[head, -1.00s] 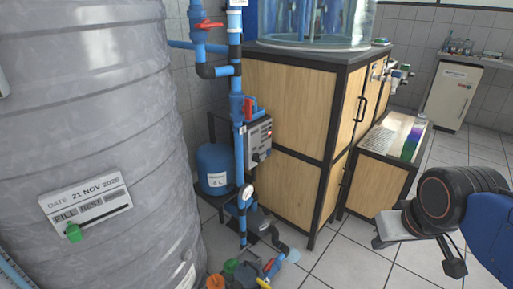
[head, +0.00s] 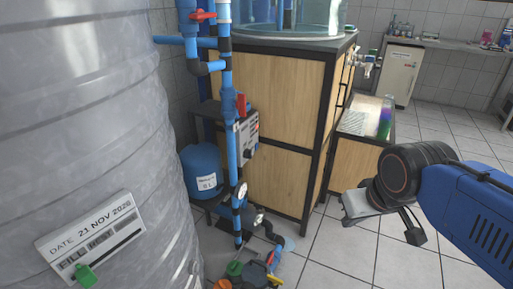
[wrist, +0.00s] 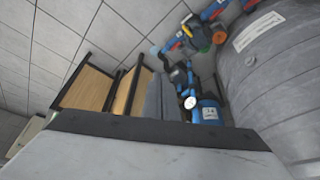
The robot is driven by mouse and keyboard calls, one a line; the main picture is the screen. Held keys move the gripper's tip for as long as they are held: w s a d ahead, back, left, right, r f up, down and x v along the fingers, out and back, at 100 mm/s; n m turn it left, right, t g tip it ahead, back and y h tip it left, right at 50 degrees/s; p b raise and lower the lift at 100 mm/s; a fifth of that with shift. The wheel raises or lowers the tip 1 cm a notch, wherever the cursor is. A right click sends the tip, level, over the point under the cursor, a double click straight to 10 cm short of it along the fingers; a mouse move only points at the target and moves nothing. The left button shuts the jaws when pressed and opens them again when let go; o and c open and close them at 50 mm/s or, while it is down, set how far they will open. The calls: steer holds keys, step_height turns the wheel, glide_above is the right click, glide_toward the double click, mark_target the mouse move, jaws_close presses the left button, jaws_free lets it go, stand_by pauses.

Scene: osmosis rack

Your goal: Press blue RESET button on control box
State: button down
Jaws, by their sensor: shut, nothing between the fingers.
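The control box (head: 247,138) is a grey box with small buttons on its face, mounted behind a vertical blue pipe left of the wooden cabinet. The pipe hides part of it, and I cannot pick out the blue RESET button at this size. My gripper (head: 350,206) is to the right of the box in the head view, over the floor and apart from everything. In the wrist view my gripper (wrist: 163,90) shows its grey fingers together and empty. The control box is not clearly visible in that view.
A large grey tank (head: 85,130) fills the left. Blue pipes (head: 227,70) with red valve handles run in front of the box. A blue vessel (head: 200,172) and pump parts stand below. The wooden cabinet (head: 285,130) is behind; tiled floor (head: 340,255) is open to the right.

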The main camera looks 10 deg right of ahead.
mark_target(257, 146)
steer(key=w+f+n+t, duration=0.2)
steer(key=w+n+t, duration=0.1)
steer(key=w, duration=1.5)
steer(key=w+f+n+t, duration=0.2)
steer(key=w+n+t, duration=0.15)
steer(key=w, duration=1.45)
steer(key=w+a+f+n+t+y, duration=0.2)
steer(key=w+f+n+t, duration=0.3)
steer(key=w+f, duration=0.8)
steer(key=w+a+t, duration=0.1)
steer(key=w+t, duration=0.1)
steer(key=w, duration=0.1)
steer(key=shift+y, duration=0.3)
steer(key=w+a, duration=0.5)
steer(key=a, duration=0.2)
steer(key=shift+w+a, duration=0.1)
steer(key=shift+a, duration=0.05)
steer(key=shift+w+a, duration=0.15)
steer(key=shift+a, duration=0.1)
